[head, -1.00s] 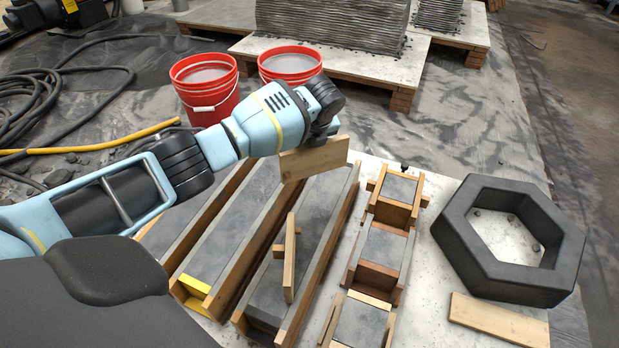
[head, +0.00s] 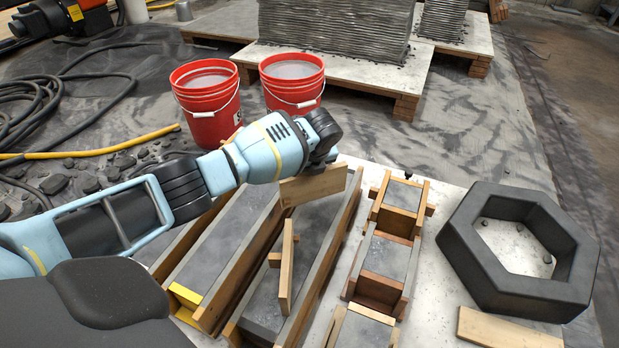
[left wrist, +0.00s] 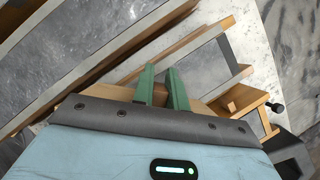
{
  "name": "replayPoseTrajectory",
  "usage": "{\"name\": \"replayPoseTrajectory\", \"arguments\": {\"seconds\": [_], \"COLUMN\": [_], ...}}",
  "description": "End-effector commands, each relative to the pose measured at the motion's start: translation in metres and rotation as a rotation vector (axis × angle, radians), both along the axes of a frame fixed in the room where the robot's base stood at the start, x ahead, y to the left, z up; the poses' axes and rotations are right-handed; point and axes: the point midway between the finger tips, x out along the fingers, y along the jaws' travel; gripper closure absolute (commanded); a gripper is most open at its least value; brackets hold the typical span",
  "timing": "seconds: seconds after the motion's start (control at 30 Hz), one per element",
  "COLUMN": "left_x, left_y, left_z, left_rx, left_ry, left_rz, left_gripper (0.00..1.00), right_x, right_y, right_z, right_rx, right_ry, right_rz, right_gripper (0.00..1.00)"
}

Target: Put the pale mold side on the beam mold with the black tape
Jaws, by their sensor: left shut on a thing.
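My left gripper (left wrist: 162,82) has its green fingers closed on a pale wooden mold side (head: 313,186), which is held level on edge above the far part of the beam molds. The left beam mold (head: 205,318) has a yellow strip at its near end. The beam mold to its right (head: 290,334) has a dark near end; I cannot tell for sure whether this is black tape. The held board overlaps this right mold in the head view, and I cannot tell whether it touches it. My right gripper is not in view.
A crossed pair of pale wood pieces (head: 287,268) lies on the right beam mold. Small wooden block molds (head: 386,255) stand in a row to the right. A dark hexagonal ring (head: 470,262) and a loose pale board (head: 508,329) lie further right. Two red buckets (head: 207,118) stand behind.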

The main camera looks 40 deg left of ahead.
Motion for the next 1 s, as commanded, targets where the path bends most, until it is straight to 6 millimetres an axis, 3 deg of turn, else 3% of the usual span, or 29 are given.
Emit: {"name": "replayPoseTrajectory", "arguments": {"seconds": [0.03,0.13,0.57,0.6,0.73,1.0], "left_x": [0.000,0.000,0.000,0.000,0.000,0.000], "left_y": [0.000,0.000,0.000,0.000,0.000,0.000], "left_z": [-0.013,-0.024,-0.027,-0.026,-0.026,-0.026], "left_rx": [-0.001,0.000,-0.001,0.000,0.000,0.000], "left_ry": [0.003,0.002,-0.001,0.000,0.000,0.000], "left_rz": [0.000,-0.001,0.001,0.000,0.000,0.000], "left_gripper": [1.00,1.00,1.00,0.80,0.64,0.64], "right_x": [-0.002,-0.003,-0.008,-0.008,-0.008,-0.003], "right_y": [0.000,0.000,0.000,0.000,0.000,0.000], "right_z": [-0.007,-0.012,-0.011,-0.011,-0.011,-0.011], "right_rx": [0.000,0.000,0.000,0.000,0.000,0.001], "right_ry": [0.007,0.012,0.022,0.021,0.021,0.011], "right_rz": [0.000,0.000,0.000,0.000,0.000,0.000], "right_gripper": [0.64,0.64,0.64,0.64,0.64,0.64]}}
